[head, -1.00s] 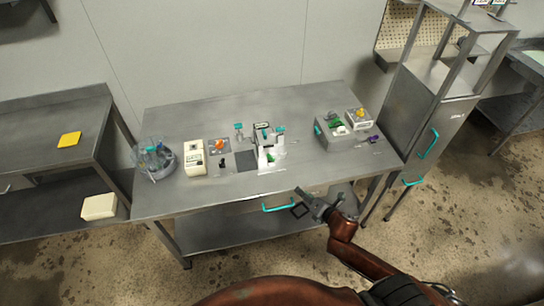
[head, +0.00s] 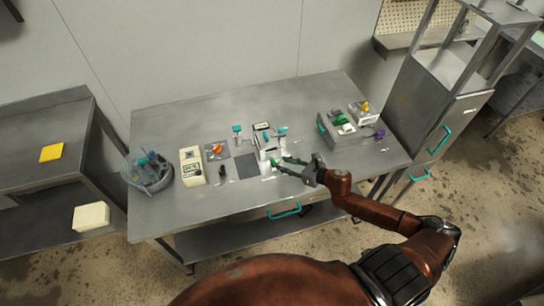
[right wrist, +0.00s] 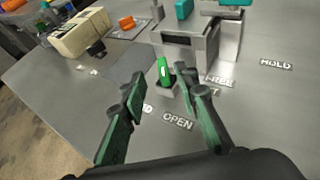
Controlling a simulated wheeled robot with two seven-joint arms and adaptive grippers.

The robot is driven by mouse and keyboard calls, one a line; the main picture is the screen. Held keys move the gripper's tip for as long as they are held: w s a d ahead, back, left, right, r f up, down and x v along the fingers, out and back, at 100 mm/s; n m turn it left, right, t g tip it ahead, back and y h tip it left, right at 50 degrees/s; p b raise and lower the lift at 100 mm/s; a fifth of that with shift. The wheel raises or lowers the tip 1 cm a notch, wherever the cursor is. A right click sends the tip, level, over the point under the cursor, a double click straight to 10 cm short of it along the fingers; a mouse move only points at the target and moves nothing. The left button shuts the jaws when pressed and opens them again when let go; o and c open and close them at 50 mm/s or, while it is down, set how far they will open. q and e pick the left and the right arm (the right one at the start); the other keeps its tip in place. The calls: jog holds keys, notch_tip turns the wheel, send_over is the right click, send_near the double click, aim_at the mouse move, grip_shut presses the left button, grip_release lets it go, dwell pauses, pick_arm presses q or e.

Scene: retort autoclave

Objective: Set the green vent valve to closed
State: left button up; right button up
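The green vent valve (right wrist: 163,70) is a small green lever on a dark base in front of the grey autoclave model (right wrist: 190,42). In the right wrist view the lever stands nearly upright, leaning slightly left. An OPEN label (right wrist: 178,121) lies on the table nearer the camera; another label left of it is mostly hidden by a finger. My right gripper (right wrist: 162,92) is open and empty, its fingers spread on either side of the lever's line, apart from it. In the head view the right gripper (head: 284,165) is at the valve, partly hiding it. My left gripper is not in view.
A HOLD label (right wrist: 276,63) lies to the right. A cream box (head: 192,166), an orange knob (head: 216,148) and a clear bin (head: 147,172) are on the left. A grey box with coloured controls (head: 342,128) stands on the right. The table front is mostly clear.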

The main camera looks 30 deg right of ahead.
aim_at(276, 161)
jog(key=x, duration=0.4)
jog(key=shift+w+d+f, duration=0.1)
jog(key=shift+w+f, duration=0.05)
jog(key=shift+w, duration=0.05)
jog(key=shift+x, duration=0.85)
jog(key=c, duration=0.5)
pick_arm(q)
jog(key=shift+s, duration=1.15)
pick_arm(e)
jog(key=shift+s, duration=0.1)
grip_shut()
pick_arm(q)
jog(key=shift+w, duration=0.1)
